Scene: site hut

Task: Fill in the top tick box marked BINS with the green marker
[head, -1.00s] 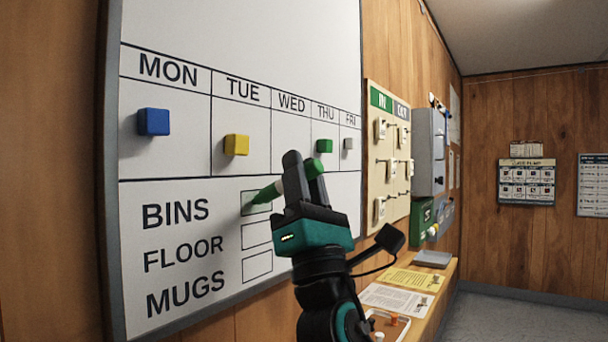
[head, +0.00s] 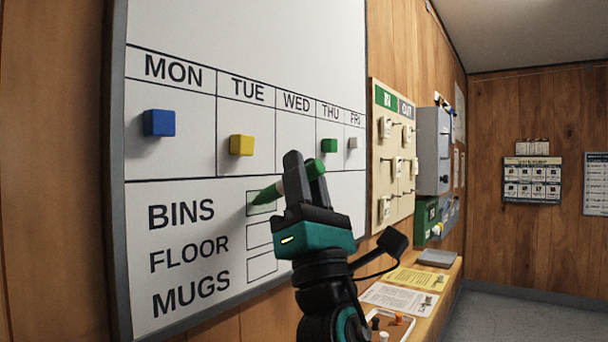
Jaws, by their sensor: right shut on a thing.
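The whiteboard (head: 300,50) fills the left of the head view. Its lower part carries the words BINS (head: 181,214), FLOOR and MUGS, each with a tick box to its right. My right gripper (head: 304,172) is shut on the green marker (head: 268,193), which slants down to the left. Its tip is at the left part of the top box; contact with the board is hard to tell. The fingers hide the middle of the marker. My left gripper is not in view.
Blue (head: 159,123), yellow (head: 241,145), green (head: 329,146) and grey magnets sit on the board's day row. A key board (head: 393,150) hangs to the right. Below it, a ledge (head: 436,290) holds papers and a tray (head: 392,322).

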